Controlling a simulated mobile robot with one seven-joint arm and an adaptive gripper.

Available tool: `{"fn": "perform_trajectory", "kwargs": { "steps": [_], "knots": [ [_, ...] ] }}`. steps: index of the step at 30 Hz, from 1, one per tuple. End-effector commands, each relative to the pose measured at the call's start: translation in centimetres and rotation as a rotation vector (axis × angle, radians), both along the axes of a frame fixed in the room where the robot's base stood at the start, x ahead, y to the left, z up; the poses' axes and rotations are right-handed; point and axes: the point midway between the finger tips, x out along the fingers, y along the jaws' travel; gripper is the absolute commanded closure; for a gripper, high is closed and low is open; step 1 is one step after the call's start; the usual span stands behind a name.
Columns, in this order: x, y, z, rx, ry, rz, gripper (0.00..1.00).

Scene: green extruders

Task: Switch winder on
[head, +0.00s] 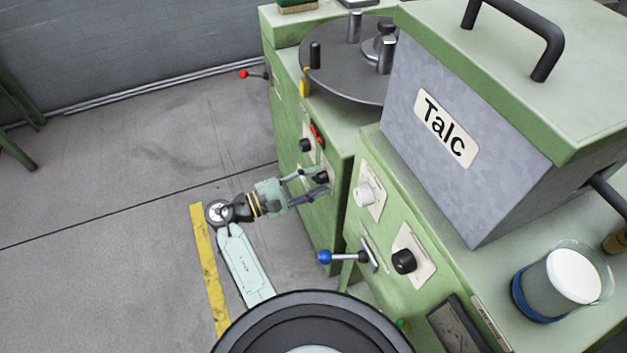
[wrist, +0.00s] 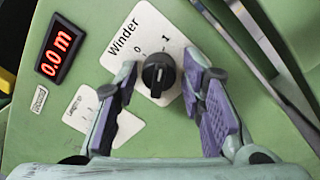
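The winder switch is a black rotary knob (wrist: 158,75) on a white plate (wrist: 137,35) marked "Winder" with 0 and 1. The knob's light mark points up toward the 0 side. My gripper (wrist: 160,103) is open in the wrist view, with one purple-padded finger on each side of the knob and gaps between. In the head view my gripper (head: 318,186) reaches the front of the green winder cabinet (head: 318,223), and its fingers partly cover the knob there.
A red display (wrist: 60,48) reading 0.0 m sits left of the plate. A red-tipped lever (head: 243,73), a blue-tipped lever (head: 324,257) and the Talc box (head: 440,165) are nearby. Open floor (head: 120,200) lies left of the cabinets.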

Motion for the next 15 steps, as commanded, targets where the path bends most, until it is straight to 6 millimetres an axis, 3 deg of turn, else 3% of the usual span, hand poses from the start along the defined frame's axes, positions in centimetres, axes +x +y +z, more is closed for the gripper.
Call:
{"fn": "perform_trajectory", "kwargs": {
  "steps": [4,15],
  "knots": [
    [0.03,0.0,0.02,-0.001,0.0,0.001,0.53],
    [-0.21,0.67,0.0,-0.001,0.0,0.002,0.53]
  ]
}}
